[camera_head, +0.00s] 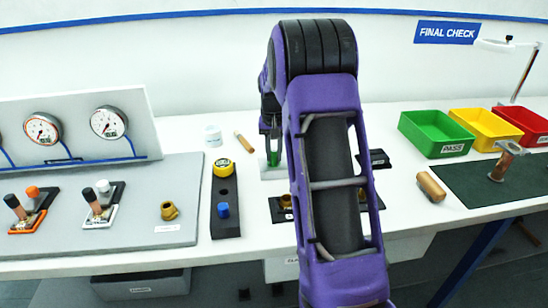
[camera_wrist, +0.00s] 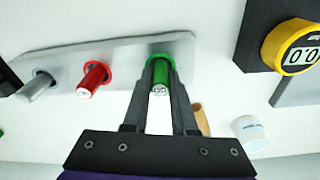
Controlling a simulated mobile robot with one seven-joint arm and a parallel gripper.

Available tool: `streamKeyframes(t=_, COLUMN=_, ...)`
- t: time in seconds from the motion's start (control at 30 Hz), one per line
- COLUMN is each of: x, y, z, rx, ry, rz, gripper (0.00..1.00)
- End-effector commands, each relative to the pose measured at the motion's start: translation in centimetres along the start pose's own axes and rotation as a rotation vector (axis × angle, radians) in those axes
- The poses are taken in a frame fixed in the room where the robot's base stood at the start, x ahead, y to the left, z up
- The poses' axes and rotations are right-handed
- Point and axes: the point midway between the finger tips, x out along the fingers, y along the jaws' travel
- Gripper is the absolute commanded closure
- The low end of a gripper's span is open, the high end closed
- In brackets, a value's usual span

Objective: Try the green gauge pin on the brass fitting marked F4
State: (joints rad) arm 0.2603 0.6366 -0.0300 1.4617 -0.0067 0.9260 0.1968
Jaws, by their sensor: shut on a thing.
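My gripper (camera_wrist: 158,105) is shut on the green gauge pin (camera_wrist: 160,76), which stands in a green-ringed hole of a grey metal rack (camera_wrist: 125,55). In the head view my gripper (camera_head: 270,135) reaches down to the green pin (camera_head: 273,157) behind my arm. A red pin (camera_wrist: 91,79) and a grey pin (camera_wrist: 38,85) stand beside it in the rack. Brass fittings (camera_head: 286,201) sit on a black plate (camera_head: 276,213), partly hidden by my arm. Another brass fitting (camera_head: 169,210) is on the grey board. I cannot read which fitting is F4.
A black block with a yellow gauge (camera_head: 223,168) and blue knob (camera_head: 223,210) stands left of my arm. Green (camera_head: 436,134), yellow (camera_head: 488,128) and red (camera_head: 524,124) bins stand right.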

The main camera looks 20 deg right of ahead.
Motion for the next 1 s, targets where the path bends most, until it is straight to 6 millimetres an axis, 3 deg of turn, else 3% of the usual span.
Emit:
streamKeyframes(t=0.3, x=-6.1, y=0.0, z=-0.8, rx=0.000, ry=0.006, rz=-0.001, gripper=1.00)
streamKeyframes(t=0.57, x=-9.7, y=0.2, z=-0.4, rx=0.000, ry=0.002, rz=0.000, gripper=1.00)
streamKeyframes(t=0.67, x=-10.5, y=0.7, z=1.2, rx=0.001, ry=0.002, rz=0.001, gripper=1.00)
streamKeyframes(t=1.0, x=-11.7, y=3.1, z=10.0, rx=0.001, ry=0.002, rz=0.001, gripper=1.00)
